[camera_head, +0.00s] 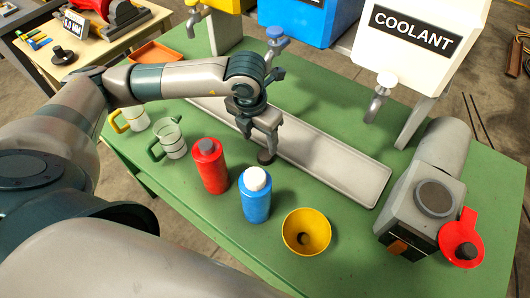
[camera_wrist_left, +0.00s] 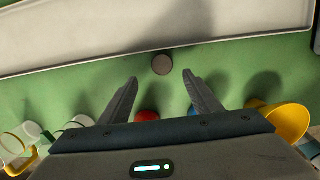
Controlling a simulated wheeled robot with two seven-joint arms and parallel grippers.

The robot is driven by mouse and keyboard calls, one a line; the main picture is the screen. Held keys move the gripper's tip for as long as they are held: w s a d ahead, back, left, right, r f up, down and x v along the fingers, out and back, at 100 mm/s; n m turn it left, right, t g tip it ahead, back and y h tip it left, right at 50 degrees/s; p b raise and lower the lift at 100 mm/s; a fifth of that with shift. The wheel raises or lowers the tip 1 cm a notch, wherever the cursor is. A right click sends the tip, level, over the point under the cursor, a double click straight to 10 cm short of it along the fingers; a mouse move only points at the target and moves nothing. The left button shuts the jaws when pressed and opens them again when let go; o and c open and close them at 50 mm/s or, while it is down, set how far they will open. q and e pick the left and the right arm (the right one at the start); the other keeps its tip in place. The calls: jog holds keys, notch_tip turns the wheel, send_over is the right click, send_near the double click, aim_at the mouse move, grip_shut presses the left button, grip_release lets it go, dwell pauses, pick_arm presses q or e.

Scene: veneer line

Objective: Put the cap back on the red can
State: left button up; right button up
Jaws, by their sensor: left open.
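The red can (camera_head: 211,172) stands upright on the green table, with a dark grey top part showing. A small dark grey round cap (camera_head: 266,157) lies on the table behind it and to the right, near the long tray. My left gripper (camera_head: 259,141) is open, pointing down close above the cap. In the left wrist view the cap (camera_wrist_left: 162,64) appears centred just beyond the fingertips (camera_wrist_left: 160,78), with nothing held. The red can (camera_wrist_left: 147,116) shows there only in part, behind the gripper body. My right gripper is not in view.
A blue can (camera_head: 256,202) with a white cap stands beside the red can. The long tray (camera_head: 345,172) and the coolant tank (camera_head: 405,60) lie behind.

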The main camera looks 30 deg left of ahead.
aim_at(265, 155)
pick_arm(q)
jog(key=shift+w+f+p, duration=0.2)
jog(key=shift+f+p, duration=0.1)
jog(key=shift+f, duration=1.2)
jog(key=shift+w+d+f+p, duration=0.1)
jog(key=shift+d+f+p, duration=0.05)
jog(key=shift+f+p, duration=0.3)
jog(key=shift+w+d+f+p, duration=0.1)
jog(key=shift+f+p, duration=0.2)
jog(key=shift+p, duration=0.2)
jog(key=shift+w+d+f+p, duration=0.15)
jog(key=shift+f+p, duration=0.35)
jog(key=shift+f, duration=0.55)
jog(key=shift+w+f, duration=0.15)
jog(key=shift+f, duration=0.6)
jog(key=c, duration=1.1)
